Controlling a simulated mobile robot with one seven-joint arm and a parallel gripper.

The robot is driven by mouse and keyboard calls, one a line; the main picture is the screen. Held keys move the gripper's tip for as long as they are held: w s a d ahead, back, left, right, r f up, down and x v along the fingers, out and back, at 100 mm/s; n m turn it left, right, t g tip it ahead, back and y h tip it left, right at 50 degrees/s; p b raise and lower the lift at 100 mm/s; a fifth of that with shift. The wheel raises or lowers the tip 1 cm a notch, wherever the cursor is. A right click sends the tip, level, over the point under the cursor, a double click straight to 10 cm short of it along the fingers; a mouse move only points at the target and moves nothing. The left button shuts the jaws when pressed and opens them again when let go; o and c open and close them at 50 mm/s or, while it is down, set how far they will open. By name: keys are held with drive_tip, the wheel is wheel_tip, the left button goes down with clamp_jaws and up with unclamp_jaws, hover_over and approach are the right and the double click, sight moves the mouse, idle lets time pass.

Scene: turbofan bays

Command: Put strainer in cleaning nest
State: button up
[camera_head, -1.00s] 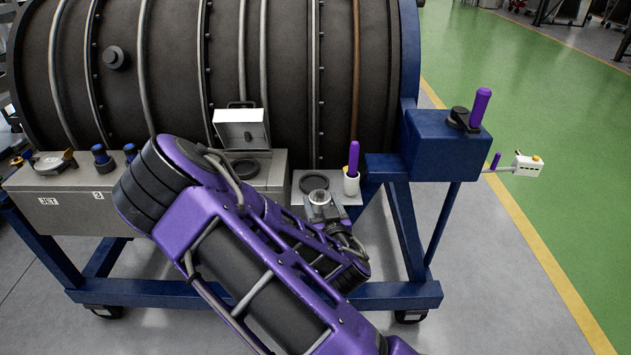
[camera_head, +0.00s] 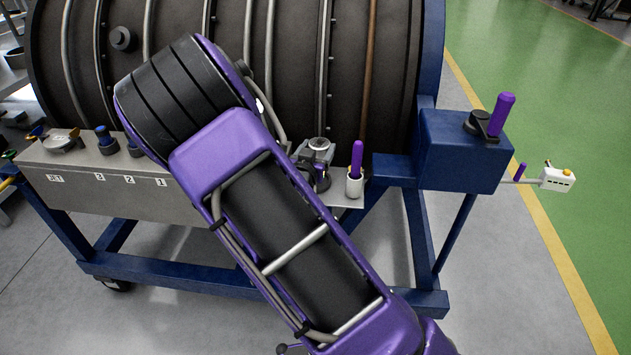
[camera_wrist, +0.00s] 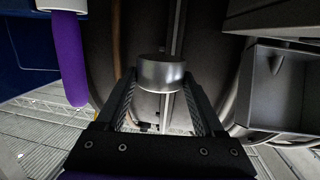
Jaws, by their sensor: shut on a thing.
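The strainer appears to be the short metallic cylinder (camera_wrist: 162,72) between my fingers in the wrist view. My gripper (camera_wrist: 160,98) is shut on it. In the head view my gripper (camera_head: 314,166) is small and partly behind my arm, with the round silver top of the held piece (camera_head: 319,143) showing. It is over the small grey shelf (camera_head: 340,196), left of a white cup with a purple handle. The dark ring on that shelf, perhaps the cleaning nest, is now mostly hidden by my gripper. I cannot tell whether the strainer touches it.
The purple handle (camera_head: 357,158) stands in its white cup (camera_head: 355,184) close to my gripper and shows in the wrist view (camera_wrist: 70,55). A dark open box (camera_wrist: 283,92) is at right there. The large dark engine casing (camera_head: 390,80) is behind. The grey bench (camera_head: 90,185) extends left.

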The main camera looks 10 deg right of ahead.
drive_tip(key=shift+w+a+m+h, duration=0.3)
drive_tip(key=shift+a, duration=0.15)
wheel_tip(320, 180, down, 10)
drive_tip(key=shift+r+b, duration=0.2)
drive_tip(key=shift+b, duration=0.6)
drive_tip(key=shift+f, duration=0.2)
drive_tip(key=o, duration=1.5)
drive_tip(key=shift+r, duration=0.15)
